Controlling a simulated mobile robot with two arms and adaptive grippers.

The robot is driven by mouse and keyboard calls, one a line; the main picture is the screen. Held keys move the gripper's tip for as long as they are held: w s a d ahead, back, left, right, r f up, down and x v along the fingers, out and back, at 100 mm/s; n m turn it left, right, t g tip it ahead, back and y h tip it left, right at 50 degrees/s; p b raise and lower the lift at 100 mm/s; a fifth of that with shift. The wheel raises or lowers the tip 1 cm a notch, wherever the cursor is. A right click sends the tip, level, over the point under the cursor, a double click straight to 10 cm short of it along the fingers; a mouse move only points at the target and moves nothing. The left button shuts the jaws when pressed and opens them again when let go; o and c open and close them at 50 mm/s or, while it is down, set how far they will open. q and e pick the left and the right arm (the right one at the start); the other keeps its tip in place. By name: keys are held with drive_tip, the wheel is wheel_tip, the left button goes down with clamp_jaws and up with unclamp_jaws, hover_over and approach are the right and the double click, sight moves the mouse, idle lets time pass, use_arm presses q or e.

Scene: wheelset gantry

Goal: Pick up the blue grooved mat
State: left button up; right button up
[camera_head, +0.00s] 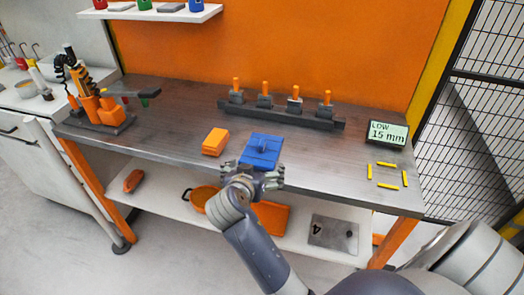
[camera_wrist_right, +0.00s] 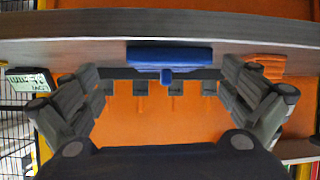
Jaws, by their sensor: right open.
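The blue grooved mat (camera_head: 262,148) lies flat on the grey workbench near its front edge, with a small raised blue piece on top. My right gripper (camera_head: 256,177) is at the front edge of the bench, just in front of the mat, with its fingers spread. In the right wrist view, which is upside down, the mat (camera_wrist_right: 170,54) shows edge-on between and beyond the open fingers (camera_wrist_right: 163,80); nothing is between them. I cannot tell whether a finger touches the mat. My left gripper is out of view.
An orange block (camera_head: 215,141) lies left of the mat. A dark rail (camera_head: 285,114) with several orange-handled pieces stands behind. A display (camera_head: 387,134) reading "LOW 15 mm" and yellow strips (camera_head: 387,164) are at right. The bench (camera_head: 330,160) right of the mat is clear.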

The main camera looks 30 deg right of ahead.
sight(260, 147)
drive_tip(key=shift+m+h, duration=0.6)
drive_tip(key=w+r, duration=0.2)
drive_tip(key=r, duration=0.1)
drive_tip(key=shift+w+d+r, duration=0.15)
drive_tip(key=shift+w+r, duration=0.05)
drive_tip(key=shift+r, duration=0.1)
drive_tip(key=shift+w+d+t, duration=0.25)
drive_tip(key=shift+w+t, duration=0.05)
drive_tip(key=p+x, duration=0.1)
drive_tip(key=x, duration=0.3)
drive_tip(key=shift+w+d+f, duration=0.15)
drive_tip(key=shift+d, duration=0.1)
drive_tip(key=shift+w+d+f, duration=0.25)
drive_tip(key=shift+w+d, duration=0.05)
drive_tip(key=shift+d, duration=0.15)
drive_tip(key=p+x, duration=0.1)
drive_tip(key=x, duration=0.2)
drive_tip(key=shift+d+f, duration=0.15)
drive_tip(key=shift+f, duration=0.15)
drive_tip(key=shift+w+d+f, duration=0.25)
drive_tip(key=shift+w, duration=0.05)
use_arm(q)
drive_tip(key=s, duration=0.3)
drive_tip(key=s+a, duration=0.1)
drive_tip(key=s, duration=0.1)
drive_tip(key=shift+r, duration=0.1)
use_arm(e)
drive_tip(key=shift+a, duration=0.1)
drive_tip(key=shift+s, duration=0.1)
drive_tip(key=c, duration=0.8)
